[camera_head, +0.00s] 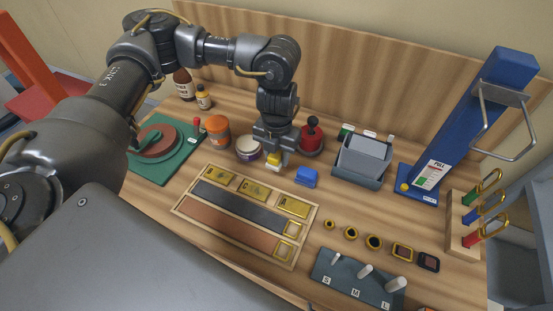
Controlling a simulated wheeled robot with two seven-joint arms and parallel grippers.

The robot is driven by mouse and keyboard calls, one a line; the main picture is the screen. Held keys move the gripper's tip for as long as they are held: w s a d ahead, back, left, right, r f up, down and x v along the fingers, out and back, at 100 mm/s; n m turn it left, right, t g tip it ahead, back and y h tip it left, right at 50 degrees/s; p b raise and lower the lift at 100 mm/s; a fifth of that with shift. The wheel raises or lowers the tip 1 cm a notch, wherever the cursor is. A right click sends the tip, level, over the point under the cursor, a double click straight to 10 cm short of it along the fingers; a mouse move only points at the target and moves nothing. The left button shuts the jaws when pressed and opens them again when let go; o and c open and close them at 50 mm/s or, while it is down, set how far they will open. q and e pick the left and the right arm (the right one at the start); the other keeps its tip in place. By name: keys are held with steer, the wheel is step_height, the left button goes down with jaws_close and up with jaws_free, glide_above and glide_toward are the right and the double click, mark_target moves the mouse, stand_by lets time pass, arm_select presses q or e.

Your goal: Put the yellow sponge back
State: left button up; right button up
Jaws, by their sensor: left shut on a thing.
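My left gripper (271,150) reaches down from above at the middle of the bench. It is shut on a small yellow block, the yellow sponge (274,159), which shows just below its fingers. The gripper partly hides the sponge, and I cannot tell whether it touches the bench. A blue block (306,176) lies just to the right of the sponge. My right gripper is not in view.
A wooden tray (187,213) with strips and brass plates lies in front. A white-lidded jar (247,149) and red-knobbed object (311,138) flank the gripper. A grey bin (363,160) and blue press (455,130) stand right.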

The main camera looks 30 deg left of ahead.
mark_target(277, 162)
arm_select(q)
steer(key=shift+w+a+f, duration=0.1)
steer(key=shift+f, duration=0.1)
step_height(277, 162, down, 3)
steer(key=shift+w+a+f+p, duration=0.1)
steer(key=shift+w+f+p, duration=0.05)
steer(key=shift+p, duration=0.45)
steer(key=shift+f, duration=0.15)
steer(key=o, duration=1.1)
